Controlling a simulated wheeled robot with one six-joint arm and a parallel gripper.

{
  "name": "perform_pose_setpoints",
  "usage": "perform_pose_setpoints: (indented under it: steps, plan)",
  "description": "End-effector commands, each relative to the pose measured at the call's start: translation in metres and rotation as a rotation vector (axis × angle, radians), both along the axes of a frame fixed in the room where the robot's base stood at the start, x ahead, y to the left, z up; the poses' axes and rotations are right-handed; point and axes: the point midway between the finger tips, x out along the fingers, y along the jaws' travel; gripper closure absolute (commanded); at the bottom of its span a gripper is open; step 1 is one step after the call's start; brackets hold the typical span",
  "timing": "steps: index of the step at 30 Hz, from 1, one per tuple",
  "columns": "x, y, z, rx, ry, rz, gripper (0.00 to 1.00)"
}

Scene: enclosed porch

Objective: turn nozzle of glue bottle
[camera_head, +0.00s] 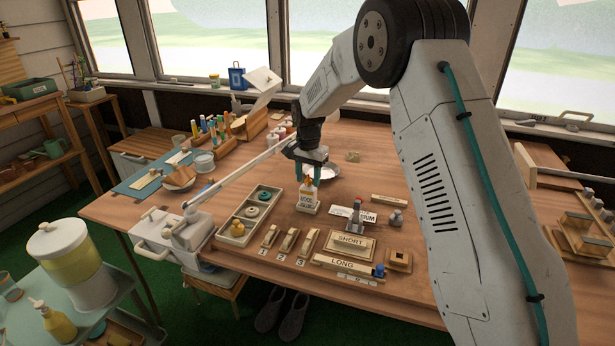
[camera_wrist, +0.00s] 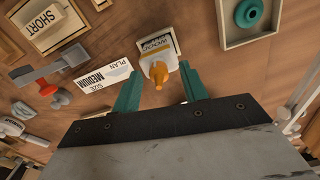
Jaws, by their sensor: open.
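The glue bottle (camera_head: 308,198) stands upright on the wooden table in the head view, a white bottle with a "WOOD" label and an orange nozzle (camera_head: 307,182). In the wrist view the bottle (camera_wrist: 156,47) shows from above, with its orange nozzle (camera_wrist: 159,75) pointing toward my gripper. My gripper (camera_head: 304,170) is above the bottle with its teal fingers pointing down. In the wrist view the open fingers (camera_wrist: 158,92) stand apart on either side of the nozzle, with clear gaps; I see no contact. The bottle's far side is hidden.
A tray with round pieces (camera_head: 231,228) is left of the bottle. The SHORT block (camera_head: 349,241) and LONG block (camera_head: 345,267) lie in front, near the table edge.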

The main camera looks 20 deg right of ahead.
Motion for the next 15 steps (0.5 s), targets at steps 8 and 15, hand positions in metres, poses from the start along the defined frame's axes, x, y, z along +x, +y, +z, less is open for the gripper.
perform_pose_setpoints:
  steps: [8, 15]
  plan:
    - [-0.0001, -0.0004, 0.0000, 0.000, 0.000, 0.000, 0.82]
    - [-0.0001, -0.0004, 0.0002, 0.000, 0.000, 0.002, 1.00]
